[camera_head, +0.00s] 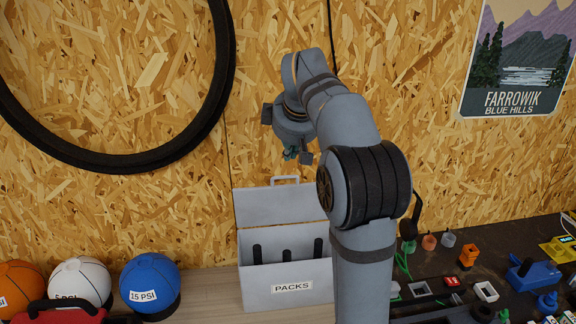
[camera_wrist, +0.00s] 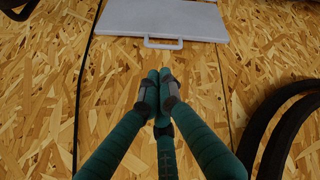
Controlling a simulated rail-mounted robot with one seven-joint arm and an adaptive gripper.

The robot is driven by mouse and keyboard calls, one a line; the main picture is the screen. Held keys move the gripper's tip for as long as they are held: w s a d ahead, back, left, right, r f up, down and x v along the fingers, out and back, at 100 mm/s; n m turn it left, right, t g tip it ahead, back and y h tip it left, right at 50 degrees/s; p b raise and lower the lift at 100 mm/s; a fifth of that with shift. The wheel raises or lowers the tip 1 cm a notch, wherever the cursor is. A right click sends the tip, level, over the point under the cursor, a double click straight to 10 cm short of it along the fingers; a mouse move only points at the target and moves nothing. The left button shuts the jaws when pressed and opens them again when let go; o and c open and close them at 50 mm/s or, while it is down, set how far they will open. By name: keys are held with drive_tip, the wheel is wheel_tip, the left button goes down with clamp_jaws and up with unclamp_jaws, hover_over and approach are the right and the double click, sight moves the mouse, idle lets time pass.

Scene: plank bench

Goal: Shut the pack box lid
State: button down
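The pack box (camera_head: 262,298) is a light grey box with a PACKS label, standing on the bench against the wall in the head view. Its lid (camera_head: 262,207) stands open and upright at the back, with a handle (camera_head: 285,180) on its top edge. My arm hides the right part of box and lid. My gripper (camera_head: 297,156) is above the lid, apart from it. In the wrist view, the lid (camera_wrist: 160,17) and its handle (camera_wrist: 163,45) lie beyond the teal fingers (camera_wrist: 160,86), whose tips are drawn together with nothing seen between them.
Three dark upright things (camera_head: 287,256) show inside the box. Several balls (camera_head: 149,283) and a red case (camera_head: 60,313) are to the left. A dark mat with small parts and a blue tool (camera_head: 535,275) is to the right. A black tyre (camera_head: 110,162) hangs on the wall.

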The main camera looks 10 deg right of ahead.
drive_tip(key=m, duration=0.5)
drive_tip(key=m+p, duration=0.1)
drive_tip(key=m, duration=0.3)
hover_over(287, 186)
drive_tip(key=w, duration=0.1)
drive_tip(key=f, duration=0.7)
drive_tip(key=shift+d+f, duration=0.15)
drive_tip(key=shift+d, duration=0.05)
drive_tip(key=shift+w+f, duration=0.1)
drive_tip(key=shift+f, duration=0.05)
drive_tip(key=shift+a+f, duration=0.1)
